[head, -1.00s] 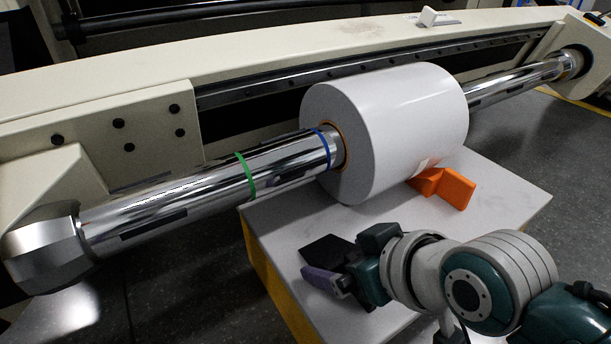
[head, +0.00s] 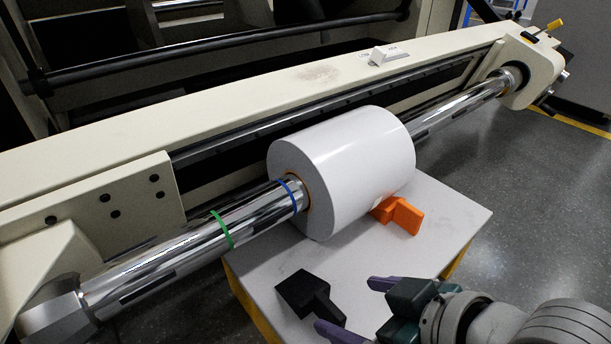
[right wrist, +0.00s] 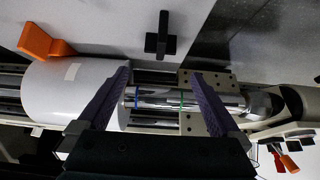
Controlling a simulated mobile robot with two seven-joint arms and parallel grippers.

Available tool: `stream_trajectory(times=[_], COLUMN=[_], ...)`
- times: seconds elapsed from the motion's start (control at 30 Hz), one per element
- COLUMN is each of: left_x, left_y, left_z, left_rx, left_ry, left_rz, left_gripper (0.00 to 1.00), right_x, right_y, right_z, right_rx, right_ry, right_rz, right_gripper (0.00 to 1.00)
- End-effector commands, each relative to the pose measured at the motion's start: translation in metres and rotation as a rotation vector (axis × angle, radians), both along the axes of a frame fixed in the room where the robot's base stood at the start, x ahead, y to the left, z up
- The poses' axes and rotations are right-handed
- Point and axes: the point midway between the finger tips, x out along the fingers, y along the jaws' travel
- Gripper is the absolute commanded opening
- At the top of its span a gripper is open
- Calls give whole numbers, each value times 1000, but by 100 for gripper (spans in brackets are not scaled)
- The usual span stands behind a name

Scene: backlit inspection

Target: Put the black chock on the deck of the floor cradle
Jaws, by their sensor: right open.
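The black chock (head: 312,296) lies on the pale deck (head: 445,215) of the floor cradle, near its left edge in the head view. It has a broad block and a narrower arm. It also shows in the right wrist view (right wrist: 161,36), beyond my fingertips. My right gripper (head: 352,308) is open and empty, just right of the chock, with its purple fingers apart. In the right wrist view the gripper (right wrist: 160,82) has nothing between its fingers but the distant shaft behind. My left gripper is not in view.
A white roll (head: 345,170) on a shiny shaft (head: 190,243) hangs over the back of the deck. An orange chock (head: 398,214) stands by the roll. The cream machine beam (head: 300,85) runs behind. The deck's right part is clear.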

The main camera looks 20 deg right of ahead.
Motion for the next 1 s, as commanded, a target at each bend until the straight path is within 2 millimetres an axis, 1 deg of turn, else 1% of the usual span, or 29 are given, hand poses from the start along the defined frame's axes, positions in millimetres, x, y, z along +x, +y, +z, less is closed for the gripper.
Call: stream_trajectory(times=[0.07,0.17,0.27,0.33,0.5,0.6,0.7,1.0], left_x=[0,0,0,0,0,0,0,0], left_y=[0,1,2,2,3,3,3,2], left_z=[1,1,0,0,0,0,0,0], left_rx=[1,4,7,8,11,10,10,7], left_ry=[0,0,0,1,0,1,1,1], left_rz=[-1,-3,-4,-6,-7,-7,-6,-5], left_gripper=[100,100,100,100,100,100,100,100], right_x=[-2,-10,-32,-53,-102,-120,-127,-127], right_y=[0,2,0,-6,-29,-38,-41,-41], right_z=[2,7,22,36,68,80,84,83], right_rx=[-1,-5,-31,-58,-124,-145,-153,-153], right_ry=[2,40,130,211,376,431,454,454], right_rz=[0,-1,-13,-39,-135,-174,-191,-189], right_gripper=[100,100,100,100,100,100,100,100])
